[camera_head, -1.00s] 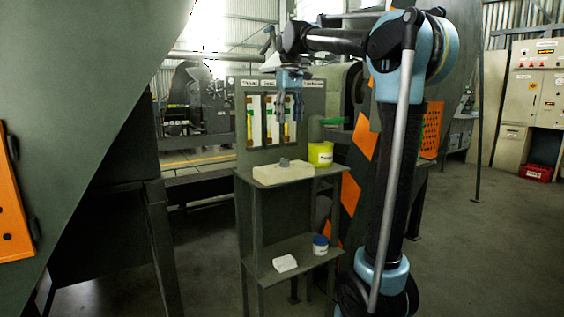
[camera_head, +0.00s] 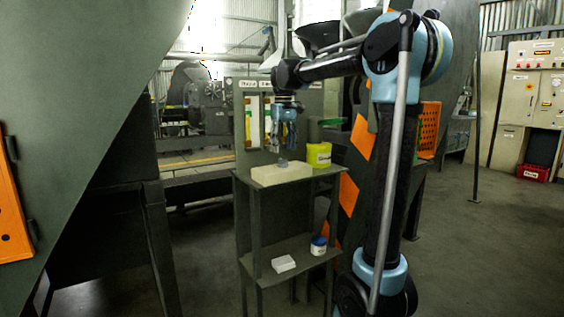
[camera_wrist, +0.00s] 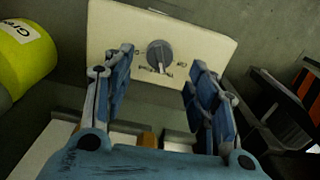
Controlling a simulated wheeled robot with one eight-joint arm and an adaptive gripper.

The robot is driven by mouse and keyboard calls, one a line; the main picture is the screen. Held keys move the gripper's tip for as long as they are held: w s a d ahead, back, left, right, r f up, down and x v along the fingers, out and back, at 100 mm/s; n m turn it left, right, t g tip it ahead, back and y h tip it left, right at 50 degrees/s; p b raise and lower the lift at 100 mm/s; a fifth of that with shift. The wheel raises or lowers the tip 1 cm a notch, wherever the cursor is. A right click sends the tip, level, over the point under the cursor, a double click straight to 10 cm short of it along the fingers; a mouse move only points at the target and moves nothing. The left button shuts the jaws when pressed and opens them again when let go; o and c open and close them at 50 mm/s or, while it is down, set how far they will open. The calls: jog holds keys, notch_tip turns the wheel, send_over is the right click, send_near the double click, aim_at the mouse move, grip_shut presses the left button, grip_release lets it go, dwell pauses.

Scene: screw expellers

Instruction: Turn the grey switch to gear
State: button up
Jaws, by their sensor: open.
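The grey switch (camera_wrist: 160,56) is a round knob with a raised grip on a cream panel block (camera_wrist: 105,30); small markings around it are too small to read. In the head view the switch (camera_head: 283,163) sits on top of the cream block (camera_head: 268,178), on the upper shelf of a dark stand. My gripper (camera_head: 284,146) points down just above the switch in the head view. In the wrist view my open gripper (camera_wrist: 158,85) has its blue fingers apart, one on each side below the switch, with nothing between them. Contact with the knob is not visible.
A yellow container (camera_head: 318,155) with a label stands right of the block, close to my gripper; it also shows in the wrist view (camera_wrist: 22,50). The lower shelf holds a white block (camera_head: 283,263) and a blue-and-white jar (camera_head: 318,246). A tool board (camera_head: 254,125) rises behind.

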aim_at(283, 163)
jog(key=shift+f, duration=2.85)
